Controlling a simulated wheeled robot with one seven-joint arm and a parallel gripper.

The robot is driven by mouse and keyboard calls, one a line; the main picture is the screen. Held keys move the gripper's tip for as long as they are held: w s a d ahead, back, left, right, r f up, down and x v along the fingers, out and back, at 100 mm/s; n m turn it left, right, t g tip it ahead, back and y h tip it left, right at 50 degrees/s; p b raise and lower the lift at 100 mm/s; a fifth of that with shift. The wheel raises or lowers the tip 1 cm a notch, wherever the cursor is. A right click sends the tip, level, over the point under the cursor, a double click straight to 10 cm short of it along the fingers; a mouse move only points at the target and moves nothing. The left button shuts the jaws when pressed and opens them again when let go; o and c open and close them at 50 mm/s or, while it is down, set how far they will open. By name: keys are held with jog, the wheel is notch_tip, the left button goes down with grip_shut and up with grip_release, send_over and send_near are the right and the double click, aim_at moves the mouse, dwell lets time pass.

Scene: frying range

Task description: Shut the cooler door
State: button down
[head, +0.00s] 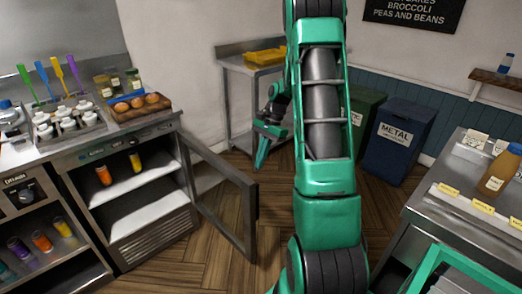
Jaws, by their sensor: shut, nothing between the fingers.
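The cooler (105,170) is the steel under-counter unit at the left, with bright shelves holding an orange bottle (103,175) and a yellow bottle (135,161). Its framed door (250,215) stands wide open, hinged at the cooler's right side and jutting out over the floor. My gripper (261,163) is shut and empty. It points down beyond the door, near the steel side table, and appears apart from the door. My green arm crosses the middle of the view and hides part of the floor behind it.
A steel side table (230,65) with a yellow item stands at the back. A blue metal bin (395,140) and a green bin (365,108) stand right of my arm. A steel counter (425,205) is at the right. Wood floor lies clear around the door.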

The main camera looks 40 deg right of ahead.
jog(key=a, duration=0.2)
jog(key=a+f, duration=0.1)
jog(key=a, duration=0.1)
jog(key=shift+s+a+f, duration=0.1)
jog(key=shift+a+f, duration=0.05)
jog(key=shift+a, duration=0.1)
